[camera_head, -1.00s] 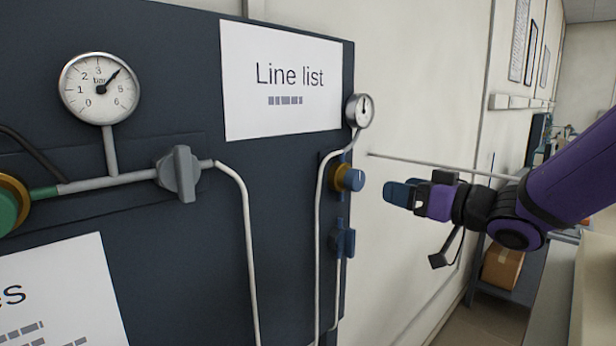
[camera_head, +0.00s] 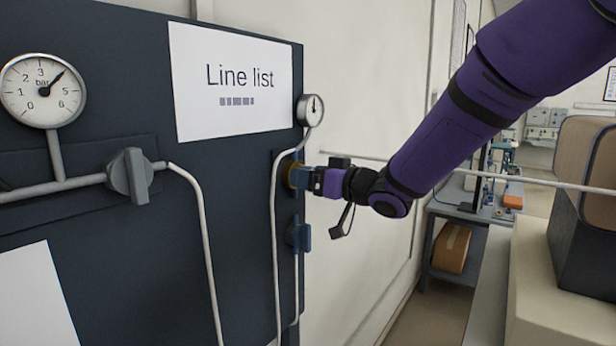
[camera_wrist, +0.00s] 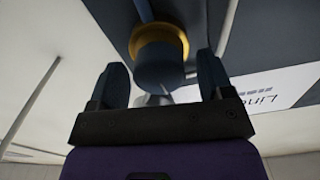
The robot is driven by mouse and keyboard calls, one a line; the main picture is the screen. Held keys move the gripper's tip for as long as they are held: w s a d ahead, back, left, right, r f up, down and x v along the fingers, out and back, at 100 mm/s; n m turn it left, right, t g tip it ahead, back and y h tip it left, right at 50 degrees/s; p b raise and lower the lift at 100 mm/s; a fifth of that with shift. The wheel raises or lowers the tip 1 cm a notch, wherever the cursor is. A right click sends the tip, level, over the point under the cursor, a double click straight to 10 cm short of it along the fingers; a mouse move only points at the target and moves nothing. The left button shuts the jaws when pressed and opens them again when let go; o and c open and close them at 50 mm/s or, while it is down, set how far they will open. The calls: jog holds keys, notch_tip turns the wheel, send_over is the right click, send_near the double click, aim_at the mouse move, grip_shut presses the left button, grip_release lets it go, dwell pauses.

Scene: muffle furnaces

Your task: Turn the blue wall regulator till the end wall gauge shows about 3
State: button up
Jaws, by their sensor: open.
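The blue wall regulator is a round knob with a brass collar; in the wrist view the blue knob (camera_wrist: 160,75) sits between the two fingers, with gaps on both sides. My gripper (camera_wrist: 163,80) is open around it. In the head view my gripper (camera_head: 311,180) is at the panel's right edge and hides most of the knob; the brass collar (camera_head: 293,174) shows. The small end wall gauge (camera_head: 310,110) is just above, too small to read exactly; its needle looks roughly upright.
A blue valve (camera_head: 299,237) sits below my gripper. A thin pipe (camera_head: 274,250) runs down the panel beside it.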

jog(key=shift+w+a, duration=0.25)
jog(key=shift+a, duration=0.1)
jog(key=c, duration=0.9)
jog(key=shift+c, duration=0.2)
jog(key=o, duration=0.9)
jog(key=shift+o, duration=0.2)
jog(key=shift+d, duration=0.1)
jog(key=v, duration=1)
jog(key=shift+s+d, duration=0.25)
jog(key=shift+s, duration=0.05)
